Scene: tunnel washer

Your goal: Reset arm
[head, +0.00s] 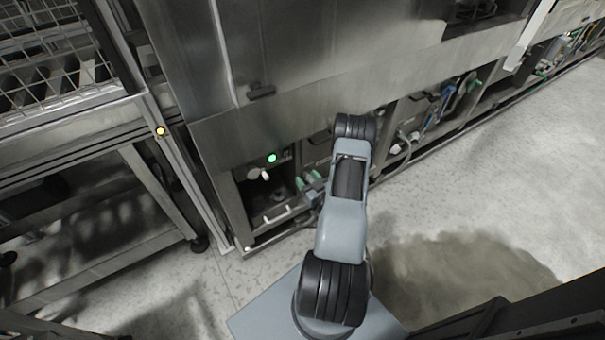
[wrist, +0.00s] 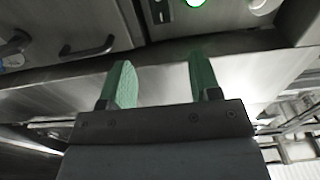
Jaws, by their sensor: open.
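My arm reaches from its base at the lower middle of the head view toward the washer's lower front. My gripper (wrist: 160,82) shows in the wrist view with its two green fingers apart and nothing between them. In the head view its green fingertips show partly beside a lower opening of the washer (head: 300,90), left of my arm, and the rest of it is hidden behind the arm. In the wrist view a green light (wrist: 194,2) and a pale knob sit beyond the fingers at the top. I cannot tell whether the fingers touch anything.
A steel frame with a wire rack (head: 55,60) and a yellow button (head: 161,131) stands at the left. Open bays with hoses and valves (head: 440,105) run along the washer's base to the right. The floor (head: 500,180) at the right is clear, with a dark wet-looking patch.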

